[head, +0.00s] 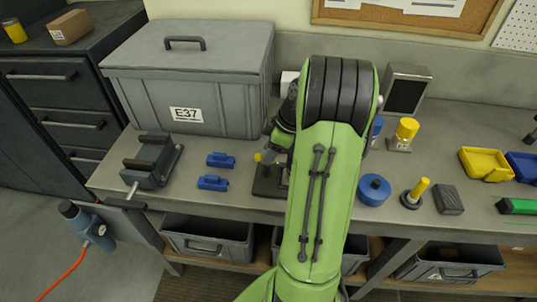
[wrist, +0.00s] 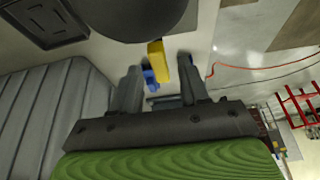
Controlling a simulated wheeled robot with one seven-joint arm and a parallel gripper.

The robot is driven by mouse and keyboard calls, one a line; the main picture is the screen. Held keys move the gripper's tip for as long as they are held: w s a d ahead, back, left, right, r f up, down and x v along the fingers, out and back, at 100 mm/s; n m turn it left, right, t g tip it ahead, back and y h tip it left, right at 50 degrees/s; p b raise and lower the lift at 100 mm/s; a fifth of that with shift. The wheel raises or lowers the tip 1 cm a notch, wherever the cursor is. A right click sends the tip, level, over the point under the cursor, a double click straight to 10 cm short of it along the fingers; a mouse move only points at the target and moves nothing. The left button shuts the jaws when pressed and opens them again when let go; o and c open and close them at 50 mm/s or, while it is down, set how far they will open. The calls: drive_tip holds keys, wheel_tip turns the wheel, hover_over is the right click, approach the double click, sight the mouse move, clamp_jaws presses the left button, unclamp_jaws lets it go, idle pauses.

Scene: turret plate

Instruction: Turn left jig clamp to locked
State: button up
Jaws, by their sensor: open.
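A dark jig plate (head: 266,186) lies on the bench, partly hidden behind my green arm. A small yellow handle (head: 258,157) stands at its left side, apparently the left clamp. Any other clamp on the plate is hidden, and no lock marking is readable. In the wrist view my gripper (wrist: 161,66) is open, its two dark fingers apart. A yellow bar (wrist: 157,60) shows between or just beyond the fingertips, with a blue part (wrist: 150,79) beside it. I cannot tell whether a finger touches the bar. A large dark round shape fills the top of the wrist view.
A grey lidded bin (head: 190,80) stands at the back left. A grey vise (head: 150,165) and two blue pieces (head: 220,160) (head: 213,182) lie left of the plate. Right of my arm are a blue disc (head: 373,190), a yellow-handled stand (head: 415,194) and a grey block (head: 448,199).

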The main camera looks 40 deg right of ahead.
drive_tip(key=shift+w+a+f, duration=0.1)
drive_tip(key=shift+w+f, duration=0.05)
drive_tip(key=shift+f, duration=0.25)
clamp_jaws()
